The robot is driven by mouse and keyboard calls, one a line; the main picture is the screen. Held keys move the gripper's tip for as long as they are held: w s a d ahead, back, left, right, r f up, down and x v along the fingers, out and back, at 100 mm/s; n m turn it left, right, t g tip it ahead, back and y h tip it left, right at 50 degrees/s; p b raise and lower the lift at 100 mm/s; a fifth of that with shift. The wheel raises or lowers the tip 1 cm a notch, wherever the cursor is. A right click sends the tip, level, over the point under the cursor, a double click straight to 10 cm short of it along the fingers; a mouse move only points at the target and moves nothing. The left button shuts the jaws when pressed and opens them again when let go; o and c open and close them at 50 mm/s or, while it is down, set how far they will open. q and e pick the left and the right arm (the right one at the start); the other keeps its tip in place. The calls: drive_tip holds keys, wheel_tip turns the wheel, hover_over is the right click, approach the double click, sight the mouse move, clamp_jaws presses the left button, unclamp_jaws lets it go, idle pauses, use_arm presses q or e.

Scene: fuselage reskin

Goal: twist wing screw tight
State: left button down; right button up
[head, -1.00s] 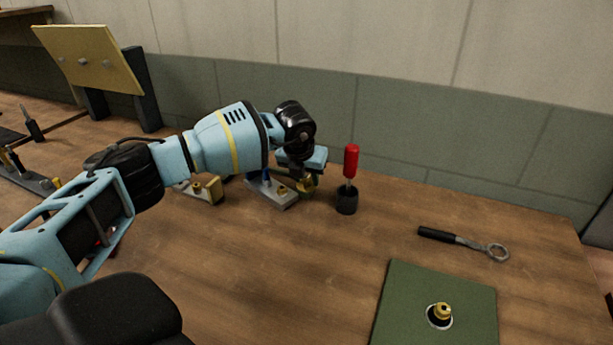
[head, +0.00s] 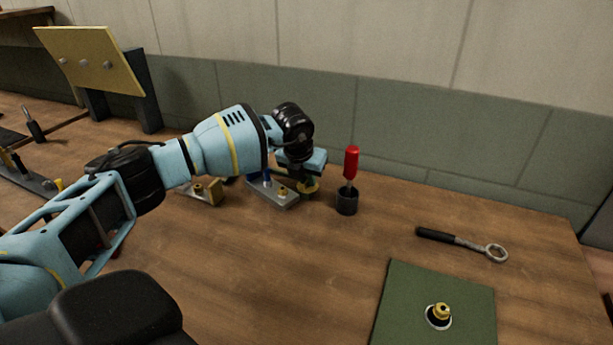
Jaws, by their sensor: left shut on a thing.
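My left gripper (head: 308,186) reaches in from the left and points down at the right end of a small grey metal block (head: 270,197). It is shut on a small brass-yellow piece (head: 311,189), which looks like the wing screw. The gripper hides much of this piece, so I cannot tell its wings or how deep it sits. A brass knob (head: 283,191) and a blue part (head: 266,179) stand on the grey block. My right gripper is not in view.
A red-handled screwdriver (head: 351,163) stands in a black cup (head: 347,203) just right of my gripper. A ring wrench (head: 462,243) lies further right. A green mat (head: 405,290) holds a brass fitting (head: 438,314). A yellow panel (head: 90,62) stands at back left. The front middle table is clear.

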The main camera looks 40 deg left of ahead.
use_arm(q)
drive_tip(key=c, duration=1.5)
unclamp_jaws()
drive_tip(key=shift+o, duration=0.2)
drive_tip(key=v, duration=0.7)
drive_tip(key=shift+s+r, duration=0.2)
drive_tip(key=shift+r, duration=0.15)
